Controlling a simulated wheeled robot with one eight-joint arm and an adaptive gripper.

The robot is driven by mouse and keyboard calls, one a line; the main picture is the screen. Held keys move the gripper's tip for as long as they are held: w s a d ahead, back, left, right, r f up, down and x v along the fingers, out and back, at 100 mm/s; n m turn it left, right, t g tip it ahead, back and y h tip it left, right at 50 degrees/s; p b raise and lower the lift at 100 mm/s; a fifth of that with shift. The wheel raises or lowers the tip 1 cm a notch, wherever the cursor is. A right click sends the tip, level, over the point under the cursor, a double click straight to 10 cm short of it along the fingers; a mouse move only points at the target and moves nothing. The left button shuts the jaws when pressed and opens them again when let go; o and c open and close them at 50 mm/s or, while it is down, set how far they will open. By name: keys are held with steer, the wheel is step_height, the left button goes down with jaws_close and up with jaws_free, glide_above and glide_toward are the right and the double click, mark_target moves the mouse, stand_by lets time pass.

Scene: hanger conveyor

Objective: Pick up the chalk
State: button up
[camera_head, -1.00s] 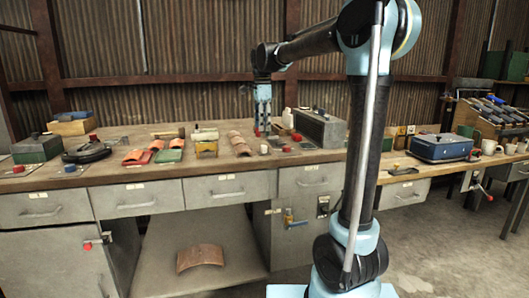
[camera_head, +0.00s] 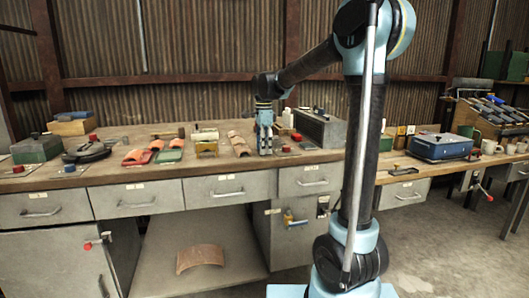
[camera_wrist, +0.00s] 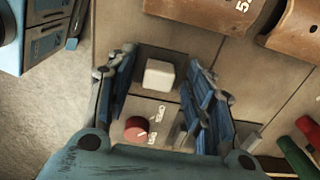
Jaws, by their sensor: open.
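The chalk appears to be the small white block (camera_wrist: 159,74) in the wrist view, lying on a grey plate on the bench. My gripper (camera_wrist: 158,82) is open, with its blue fingers on either side of the white block and apart from it. In the head view my gripper (camera_head: 265,148) points down over the bench near its front edge and hides the block.
A red knob (camera_wrist: 137,129) sits on the plate close to the block. Curved brown tiles (camera_head: 238,144) lie to the left of my gripper. A grey metal box (camera_head: 318,129) stands to its right. Red and green handles (camera_wrist: 296,154) show at the wrist view's lower right.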

steer(key=c, duration=1)
steer(key=shift+r, duration=0.1)
